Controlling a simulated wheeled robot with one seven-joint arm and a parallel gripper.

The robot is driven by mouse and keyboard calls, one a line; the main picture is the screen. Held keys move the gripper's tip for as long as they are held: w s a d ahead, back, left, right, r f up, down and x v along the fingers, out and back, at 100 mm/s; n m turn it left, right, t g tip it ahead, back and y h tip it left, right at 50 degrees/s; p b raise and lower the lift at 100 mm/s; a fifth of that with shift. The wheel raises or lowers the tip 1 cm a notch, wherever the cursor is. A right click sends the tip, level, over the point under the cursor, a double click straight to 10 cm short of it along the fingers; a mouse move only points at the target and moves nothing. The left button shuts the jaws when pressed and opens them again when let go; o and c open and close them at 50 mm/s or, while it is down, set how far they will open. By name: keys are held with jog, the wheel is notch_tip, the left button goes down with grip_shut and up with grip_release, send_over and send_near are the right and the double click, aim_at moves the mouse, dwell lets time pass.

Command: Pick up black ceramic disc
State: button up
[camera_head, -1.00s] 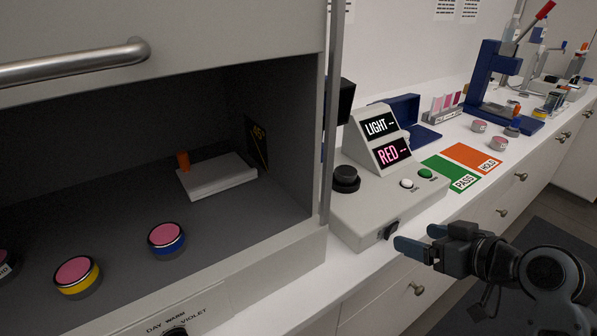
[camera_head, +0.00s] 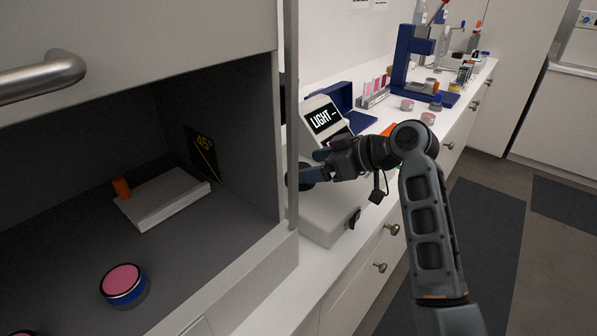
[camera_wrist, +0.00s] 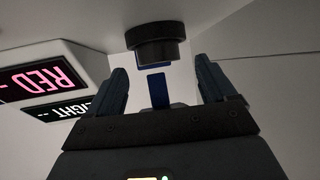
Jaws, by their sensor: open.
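The black ceramic disc (camera_wrist: 157,45) shows in the wrist view as a short, round, dark piece beyond my fingertips, between the lines of the two fingers. In the head view the disc (camera_head: 296,184) is on the light grey instrument (camera_head: 329,210), partly hidden by my fingers. My gripper (camera_head: 308,173) reaches in from the right at the disc's height or a little above. In the wrist view my gripper (camera_wrist: 160,70) has its fingers wide apart with nothing held. I cannot tell whether a finger touches the disc.
The instrument's sloped display (camera_head: 322,118) stands just behind my gripper. The grey booth's side wall (camera_head: 291,120) is close on the left. Inside the booth are a blue-banded pink jar (camera_head: 123,284) and a pale block (camera_head: 168,203). Pink jars and a blue press (camera_head: 408,62) stand farther back.

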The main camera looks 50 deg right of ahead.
jog(key=shift+x, duration=1.35)
jog(key=shift+f, duration=0.1)
jog(key=shift+c, duration=0.3)
jog(key=c, duration=1.2)
jog(key=shift+o, duration=0.2)
